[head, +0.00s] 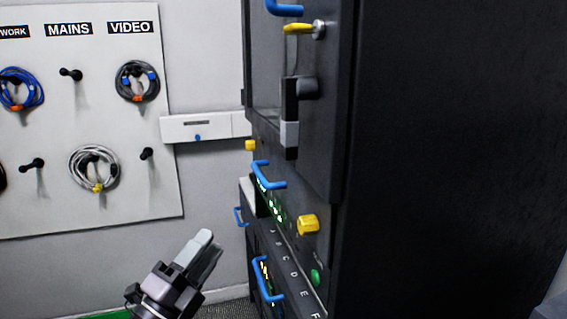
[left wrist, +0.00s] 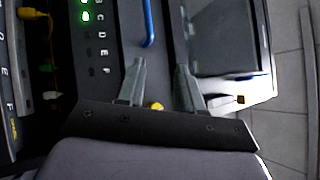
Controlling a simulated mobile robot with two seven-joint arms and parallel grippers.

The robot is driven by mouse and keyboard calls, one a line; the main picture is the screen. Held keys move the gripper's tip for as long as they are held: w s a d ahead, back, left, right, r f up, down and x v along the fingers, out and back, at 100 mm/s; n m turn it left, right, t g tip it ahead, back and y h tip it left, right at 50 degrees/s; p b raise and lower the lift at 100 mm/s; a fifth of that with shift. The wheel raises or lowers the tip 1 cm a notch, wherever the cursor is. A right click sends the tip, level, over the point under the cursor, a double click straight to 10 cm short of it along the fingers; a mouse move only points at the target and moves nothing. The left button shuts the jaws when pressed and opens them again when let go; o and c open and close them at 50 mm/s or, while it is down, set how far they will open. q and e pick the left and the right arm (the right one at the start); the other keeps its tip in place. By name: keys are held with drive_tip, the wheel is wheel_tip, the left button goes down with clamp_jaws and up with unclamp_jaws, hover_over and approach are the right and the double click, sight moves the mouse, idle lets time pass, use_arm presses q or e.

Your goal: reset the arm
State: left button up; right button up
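My left gripper (head: 208,243) is in the lower middle of the head view, pointing up and right, in front of the wall and left of the dark equipment rack (head: 450,150). In the left wrist view, the two grey fingers of my left gripper (left wrist: 161,72) stand apart with nothing held between them. A yellow knob (left wrist: 155,106) shows in the gap near the finger bases. My right gripper is in neither view.
Coiled cables hang on a labelled pegboard (head: 120,210) at left, including a blue coil (head: 18,90), a grey coil (head: 137,82) and a white coil (head: 93,169). Blue handles (head: 268,177) and a yellow knob (head: 308,224) stick out from the rack.

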use_arm(q)
drive_tip(key=s+a+f+n+g+y, duration=0.2)
drive_tip(key=s+f+n+g+y, duration=0.1)
drive_tip(key=s+f+n, duration=0.4)
drive_tip(key=s+a+f+n+g+y+p, duration=0.1)
drive_tip(key=s+f+n, duration=0.6)
drive_tip(key=f, duration=0.7)
drive_tip(key=s+a+f+n+g+y+p, duration=0.1)
drive_tip(key=s+a+f+n+g+y, duration=0.2)
drive_tip(key=s+f+n+g+y, duration=0.2)
drive_tip(key=s+f+n, duration=0.2)
drive_tip(key=s+f, duration=0.2)
drive_tip(key=f, duration=0.1)
drive_tip(key=shift+s+a+f+n+y, duration=0.25)
drive_tip(key=shift+s+a+n+y, duration=0.05)
drive_tip(key=shift+a, duration=0.05)
drive_tip(key=shift+o, duration=0.3)
